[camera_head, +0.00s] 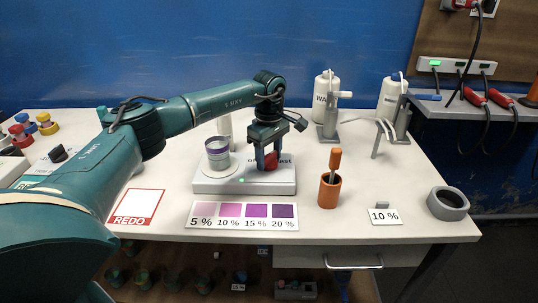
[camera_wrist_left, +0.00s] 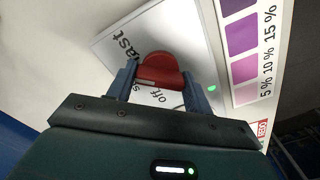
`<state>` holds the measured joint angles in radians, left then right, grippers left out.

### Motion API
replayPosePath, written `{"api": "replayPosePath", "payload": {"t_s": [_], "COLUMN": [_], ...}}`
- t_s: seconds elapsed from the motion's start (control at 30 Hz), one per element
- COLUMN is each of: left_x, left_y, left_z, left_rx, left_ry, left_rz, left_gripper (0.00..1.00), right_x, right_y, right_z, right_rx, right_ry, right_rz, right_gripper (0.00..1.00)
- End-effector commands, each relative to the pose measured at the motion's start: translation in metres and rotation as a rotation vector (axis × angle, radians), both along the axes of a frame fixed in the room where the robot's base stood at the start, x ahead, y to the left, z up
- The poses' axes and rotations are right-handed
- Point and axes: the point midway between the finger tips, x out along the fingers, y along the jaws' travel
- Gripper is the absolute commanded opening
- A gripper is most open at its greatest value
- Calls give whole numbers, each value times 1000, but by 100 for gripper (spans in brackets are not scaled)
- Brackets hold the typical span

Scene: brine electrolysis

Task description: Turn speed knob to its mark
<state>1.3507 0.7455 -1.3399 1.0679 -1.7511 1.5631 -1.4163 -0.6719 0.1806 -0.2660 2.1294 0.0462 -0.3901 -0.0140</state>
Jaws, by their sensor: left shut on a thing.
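A red speed knob (camera_head: 271,160) sits on the right part of the white stirrer base (camera_head: 215,187). My left gripper (camera_head: 266,163) points down over it and is shut on it, one finger on each side. In the left wrist view the knob (camera_wrist_left: 160,70) lies between the blue-grey fingers of my left gripper (camera_wrist_left: 165,82). The words "fast" and "off" and part of another label show around the knob; its mark cannot be made out clearly. A green light (camera_head: 241,180) is lit on the base. My right gripper is not in view.
A glass vessel with purple liquid (camera_head: 218,158) stands on the base's left plate. In front lie a colour chart (camera_head: 243,216) and a REDO card (camera_head: 135,207). To the right are an orange holder (camera_head: 329,190), a "10 %" card (camera_head: 384,217) and a grey ring (camera_head: 447,203).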

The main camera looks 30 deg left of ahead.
Motion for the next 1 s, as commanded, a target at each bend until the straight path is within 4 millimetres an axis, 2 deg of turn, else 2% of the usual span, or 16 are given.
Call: {"api": "replayPosePath", "payload": {"t_s": [0.2,0.43,1.0], "left_x": [1,1,1], "left_y": [-1,-1,-1], "left_z": [2,2,2], "left_rx": [-4,-4,-4], "left_ry": [-4,-4,-4], "left_rz": [-170,-292,-366], "left_gripper": [28,28,28], "right_x": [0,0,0], "right_y": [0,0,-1], "right_z": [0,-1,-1], "right_rx": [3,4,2], "right_ry": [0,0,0], "right_rz": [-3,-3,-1], "right_gripper": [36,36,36]}}
